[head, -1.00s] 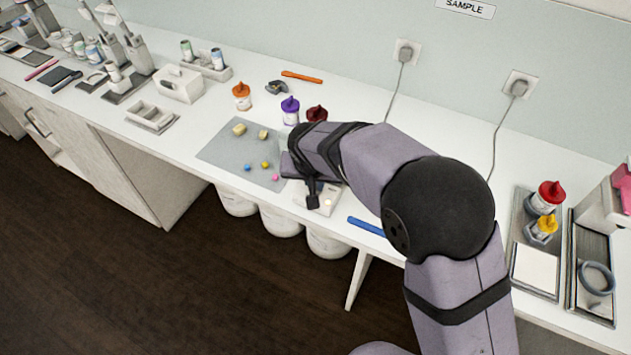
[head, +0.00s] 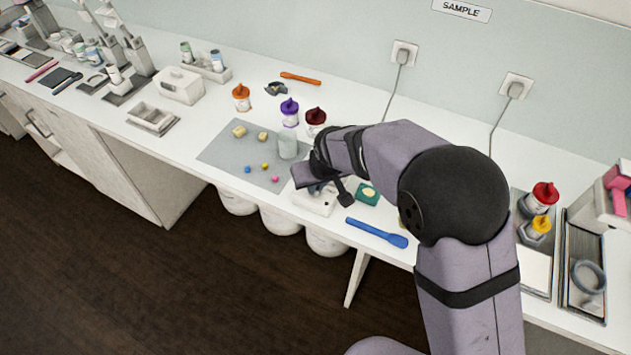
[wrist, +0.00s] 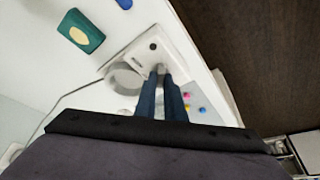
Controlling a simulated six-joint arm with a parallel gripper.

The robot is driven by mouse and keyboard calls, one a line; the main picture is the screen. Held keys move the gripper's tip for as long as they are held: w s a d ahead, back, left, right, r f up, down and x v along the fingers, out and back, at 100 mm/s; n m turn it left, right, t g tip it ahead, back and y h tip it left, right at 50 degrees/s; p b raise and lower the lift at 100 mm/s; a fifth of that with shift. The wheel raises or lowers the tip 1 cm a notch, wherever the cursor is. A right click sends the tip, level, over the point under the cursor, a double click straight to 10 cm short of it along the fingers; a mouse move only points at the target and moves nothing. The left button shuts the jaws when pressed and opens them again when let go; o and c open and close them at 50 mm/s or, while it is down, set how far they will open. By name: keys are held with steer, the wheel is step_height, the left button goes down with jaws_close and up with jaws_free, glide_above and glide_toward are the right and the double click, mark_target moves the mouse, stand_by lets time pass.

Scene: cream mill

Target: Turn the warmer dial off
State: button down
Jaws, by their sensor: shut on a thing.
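The warmer (head: 312,205) is a low white box on the bench, partly covered by my arm in the head view. The wrist view shows the warmer (wrist: 178,46) with a grey ring on it and a small dark round spot on its top. My gripper (wrist: 160,73) has its two blue fingers close together at the warmer's top near one edge. They are shut on the small pale dial (wrist: 160,67), which is mostly hidden between the fingertips. The way the dial points cannot be read.
A green block with a pale oval (head: 368,193) and a blue spatula (head: 377,233) lie right of the warmer. A clear bottle (head: 287,145) stands behind it. A grey mat (head: 218,151) with small coloured balls lies to the left. Capped jars stand farther back.

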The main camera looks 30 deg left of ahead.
stand_by(0.3)
steer(key=c, duration=1.8)
jaws_free()
steer(key=shift+c, duration=0.2)
steer(key=shift+r, duration=0.15)
steer(key=b+v, duration=0.2)
steer(key=v, duration=0.5)
steer(key=shift+b, duration=0.3)
steer(key=shift+s, duration=0.1)
